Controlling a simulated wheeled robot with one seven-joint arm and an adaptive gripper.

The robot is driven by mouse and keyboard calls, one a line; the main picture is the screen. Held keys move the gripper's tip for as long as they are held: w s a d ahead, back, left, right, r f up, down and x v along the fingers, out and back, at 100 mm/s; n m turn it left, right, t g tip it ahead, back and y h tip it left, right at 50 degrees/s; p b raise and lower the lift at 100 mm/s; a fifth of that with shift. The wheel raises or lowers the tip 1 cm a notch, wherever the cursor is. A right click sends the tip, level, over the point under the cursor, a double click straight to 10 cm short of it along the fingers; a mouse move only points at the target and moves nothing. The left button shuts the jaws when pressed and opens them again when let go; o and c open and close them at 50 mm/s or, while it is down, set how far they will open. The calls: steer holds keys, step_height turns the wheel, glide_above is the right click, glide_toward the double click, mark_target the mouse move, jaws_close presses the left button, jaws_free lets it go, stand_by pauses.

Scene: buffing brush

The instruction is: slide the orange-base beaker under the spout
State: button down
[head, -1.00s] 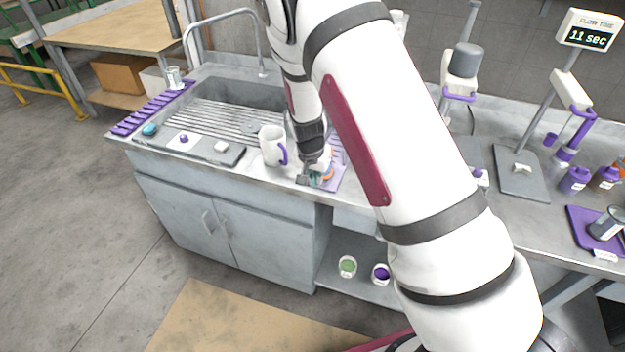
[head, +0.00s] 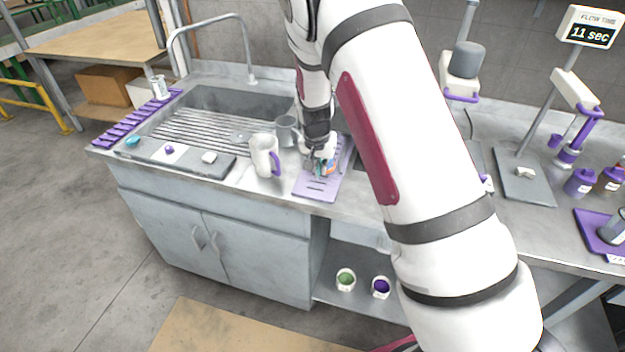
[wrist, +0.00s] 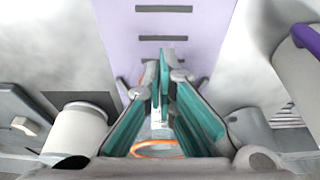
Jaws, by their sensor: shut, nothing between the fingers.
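The orange-base beaker (head: 329,168) is mostly hidden by my gripper on a purple slotted board (head: 313,189) at the counter's front, right of the sink. In the wrist view its orange ring (wrist: 157,155) shows low between my finger links, around a clear glass part. My gripper (head: 316,168) points down at the board, close beside the beaker. In the wrist view its teal fingers (wrist: 160,72) are together with nothing held; whether they touch the beaker I cannot tell. A spout over the board is not clearly visible; my arm covers that area.
A white jug (head: 262,156) with a purple handle stands left of the board, with a grey mug (head: 286,130) behind it. The sink (head: 235,101) has a tall curved faucet (head: 213,22). A stand with a timer display (head: 590,36) and purple-capped bottles are at right.

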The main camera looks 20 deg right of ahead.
steer(key=w+d+b, duration=0.2)
steer(key=w, duration=0.1)
steer(key=w+d+b, duration=0.3)
steer(key=w, duration=0.1)
steer(key=w+d+b, duration=0.2)
steer(key=w+b, duration=0.1)
steer(key=shift+w+d+f, duration=0.15)
steer(key=shift+w+d, duration=0.05)
steer(key=shift+d, duration=0.05)
steer(key=shift+w+d+b, duration=0.35)
steer(key=shift+w+b, duration=0.1)
steer(key=shift+b, duration=0.1)
steer(key=shift+d+r, duration=0.15)
steer(key=shift+r, duration=0.05)
